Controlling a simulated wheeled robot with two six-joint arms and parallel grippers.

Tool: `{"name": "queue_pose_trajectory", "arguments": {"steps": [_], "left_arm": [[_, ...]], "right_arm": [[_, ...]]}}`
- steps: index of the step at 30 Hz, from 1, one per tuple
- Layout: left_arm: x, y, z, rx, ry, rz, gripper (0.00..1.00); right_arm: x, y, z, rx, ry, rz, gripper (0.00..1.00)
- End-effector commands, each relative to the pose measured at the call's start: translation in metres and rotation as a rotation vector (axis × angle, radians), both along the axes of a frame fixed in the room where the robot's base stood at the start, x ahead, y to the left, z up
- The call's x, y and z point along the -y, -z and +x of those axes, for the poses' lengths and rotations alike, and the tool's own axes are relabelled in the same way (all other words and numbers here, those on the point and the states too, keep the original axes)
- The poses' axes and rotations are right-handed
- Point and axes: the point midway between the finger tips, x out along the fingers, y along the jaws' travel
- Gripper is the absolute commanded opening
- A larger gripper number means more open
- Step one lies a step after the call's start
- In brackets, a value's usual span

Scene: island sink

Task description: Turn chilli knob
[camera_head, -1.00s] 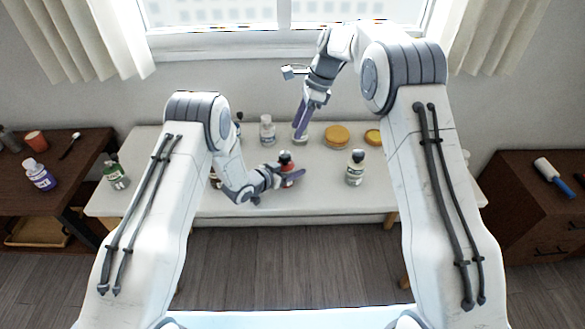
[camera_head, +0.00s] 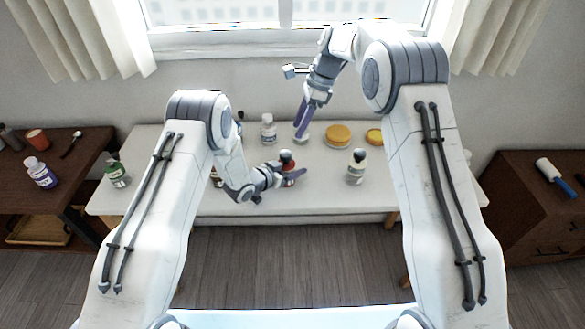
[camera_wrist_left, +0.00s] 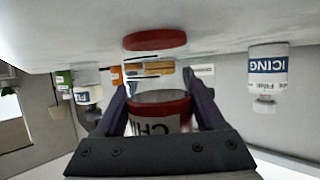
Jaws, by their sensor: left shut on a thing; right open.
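The chilli bottle (camera_head: 288,165) has a dark cap and a red body. It stands near the front middle of the white table. My left gripper (camera_head: 293,177) is shut on it, with its fingers on either side. In the left wrist view, the red-banded label of the chilli bottle (camera_wrist_left: 158,122) reads "CHI" between the fingers of my left gripper (camera_wrist_left: 157,100). The fingers hide much of the bottle in the head view. My right gripper (camera_head: 302,121) is open, pointing down over the back of the table beside a pale object.
A dark-capped bottle (camera_head: 356,167) stands to the right. An icing bottle (camera_wrist_left: 268,70) shows in the wrist view. A green-labelled bottle (camera_head: 116,174) stands left.

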Motion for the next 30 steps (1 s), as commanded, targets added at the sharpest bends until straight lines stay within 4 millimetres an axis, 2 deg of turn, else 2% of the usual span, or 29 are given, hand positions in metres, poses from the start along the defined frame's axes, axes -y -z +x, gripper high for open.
{"name": "queue_pose_trajectory", "arguments": {"steps": [9,11,12,14,17,24,30], "left_arm": [[0.0,0.0,0.0,0.001,0.0,-0.001,0.09],[0.0,0.0,0.0,0.001,0.0,-0.001,0.09],[0.0,0.0,0.0,0.001,0.0,-0.001,0.09],[0.0,0.0,0.0,0.001,0.0,-0.001,0.09],[0.0,0.0,0.0,0.001,0.0,-0.001,0.09],[0.0,0.0,0.0,0.001,0.0,-0.001,0.09],[0.0,0.0,0.0,0.001,0.0,-0.001,0.09]], "right_arm": [[0.0,0.0,0.0,0.0,0.0,0.0,0.5],[0.0,0.0,0.0,0.001,-0.004,-0.001,0.73],[-0.001,0.0,0.0,0.004,-0.014,-0.002,0.77],[-0.003,-0.001,-0.001,0.018,-0.055,-0.01,0.77],[-0.008,-0.003,-0.002,0.059,-0.198,-0.038,0.77],[-0.027,-0.015,-0.005,0.199,-0.778,-0.151,0.77],[-0.037,-0.027,-0.006,0.262,-1.175,-0.225,0.77]]}}
